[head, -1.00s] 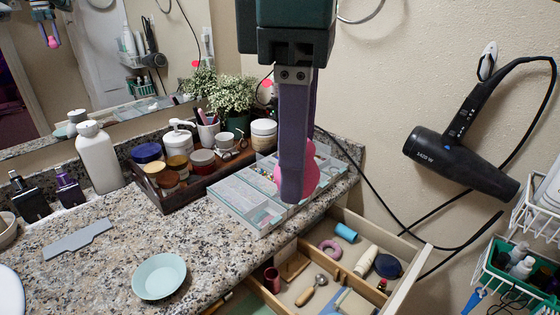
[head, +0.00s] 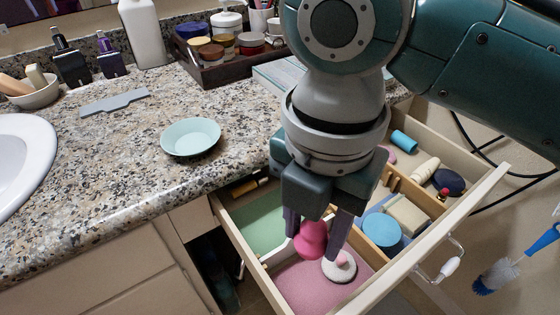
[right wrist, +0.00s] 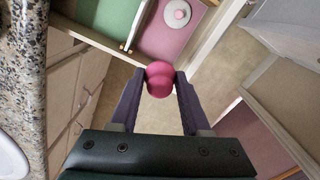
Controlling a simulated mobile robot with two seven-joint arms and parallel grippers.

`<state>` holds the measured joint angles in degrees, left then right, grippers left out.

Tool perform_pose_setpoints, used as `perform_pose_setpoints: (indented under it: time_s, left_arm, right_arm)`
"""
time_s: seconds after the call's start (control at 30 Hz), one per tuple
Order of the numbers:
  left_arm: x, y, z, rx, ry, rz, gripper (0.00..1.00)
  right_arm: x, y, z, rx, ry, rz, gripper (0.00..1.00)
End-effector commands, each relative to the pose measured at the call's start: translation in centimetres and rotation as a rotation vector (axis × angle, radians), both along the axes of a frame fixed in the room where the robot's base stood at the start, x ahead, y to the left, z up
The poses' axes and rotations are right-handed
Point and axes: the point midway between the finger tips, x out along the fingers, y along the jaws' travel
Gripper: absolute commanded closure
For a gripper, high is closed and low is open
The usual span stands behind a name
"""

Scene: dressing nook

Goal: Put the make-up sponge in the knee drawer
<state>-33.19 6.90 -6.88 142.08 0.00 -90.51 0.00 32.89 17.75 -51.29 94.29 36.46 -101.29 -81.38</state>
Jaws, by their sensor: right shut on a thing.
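The pink make-up sponge (head: 311,240) is held between the two purple fingers of my right gripper (head: 318,235), which is shut on it. The sponge also shows between the fingertips in the right wrist view (right wrist: 160,80). In the head view the gripper hangs over the open knee drawer (head: 358,303), above its pink-lined compartment. I cannot tell whether the sponge touches anything below. A round white powder puff (head: 340,268) lies on the pink lining beside the sponge in the picture. My left gripper is in neither view.
The drawer has wooden dividers, a green-lined compartment (head: 258,222) at left, and a blue round item (head: 382,230) and beige block (head: 407,214) at right. A pale green dish (head: 190,137) stands on the granite counter. A hair dryer cord hangs behind the drawer.

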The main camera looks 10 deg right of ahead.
Motion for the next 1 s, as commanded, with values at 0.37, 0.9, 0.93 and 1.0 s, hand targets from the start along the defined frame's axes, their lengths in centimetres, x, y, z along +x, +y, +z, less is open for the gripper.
perform_pose_setpoints:
  time_s: [0.37,0.9,0.93,1.0]
  left_arm:
    - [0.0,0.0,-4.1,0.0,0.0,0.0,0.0]
    - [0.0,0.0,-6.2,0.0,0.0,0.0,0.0]
    - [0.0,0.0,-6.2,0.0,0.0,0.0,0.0]
    - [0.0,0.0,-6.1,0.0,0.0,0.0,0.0]
  right_arm:
    - [0.0,0.0,-9.7,-0.001,0.001,-0.002,1.0]
    - [0.0,0.0,-14.6,0.0,-0.001,-0.001,1.0]
    - [0.0,0.0,-14.6,0.0,-0.001,-0.001,1.0]
    - [0.0,0.0,-14.5,0.0,-0.001,-0.001,1.0]
